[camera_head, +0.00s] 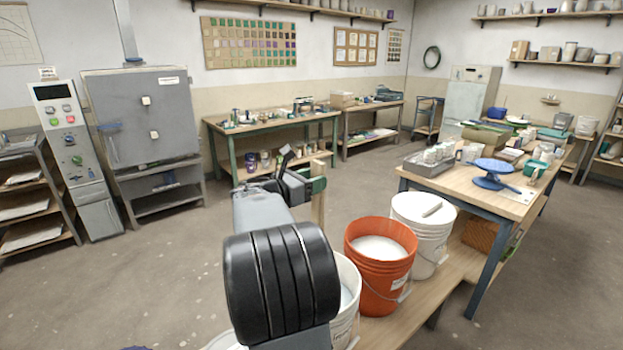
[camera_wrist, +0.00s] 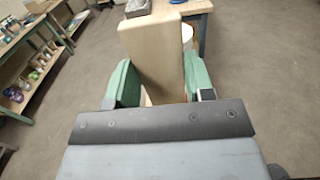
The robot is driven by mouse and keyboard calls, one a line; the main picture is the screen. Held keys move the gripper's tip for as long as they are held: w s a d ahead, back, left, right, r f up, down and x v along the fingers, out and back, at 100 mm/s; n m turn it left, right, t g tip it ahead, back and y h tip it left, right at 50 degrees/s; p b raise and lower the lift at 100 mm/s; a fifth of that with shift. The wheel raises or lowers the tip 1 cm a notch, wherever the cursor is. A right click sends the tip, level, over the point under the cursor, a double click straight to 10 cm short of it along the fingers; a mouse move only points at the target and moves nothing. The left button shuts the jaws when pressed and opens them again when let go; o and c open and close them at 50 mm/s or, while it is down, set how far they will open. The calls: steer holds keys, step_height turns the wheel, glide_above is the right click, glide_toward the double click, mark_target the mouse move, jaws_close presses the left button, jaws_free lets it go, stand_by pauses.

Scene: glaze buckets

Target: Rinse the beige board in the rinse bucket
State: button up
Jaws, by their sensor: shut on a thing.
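The beige board (camera_head: 319,200) is upright in my gripper (camera_head: 312,184), in the air behind the buckets in the head view. In the wrist view the board (camera_wrist: 155,50) stands between the two green fingers of my gripper (camera_wrist: 160,78), which are shut on it. An orange bucket (camera_head: 378,283) with pale liquid stands on a low wooden bench. A white bucket (camera_head: 347,325) with pale contents stands nearer, partly hidden by my arm. Another white bucket (camera_head: 421,235), with a small pale bar on top, stands behind the orange one. I cannot tell which is the rinse bucket.
The low bench (camera_head: 458,262) runs under the buckets. A long table (camera_head: 270,128) and a grey kiln (camera_head: 143,117) stand at the back. The floor between is clear.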

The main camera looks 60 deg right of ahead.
step_height(320, 180, down, 20)
steer(key=b, duration=1.3)
steer(key=shift+f, duration=0.2)
stand_by(0.5)
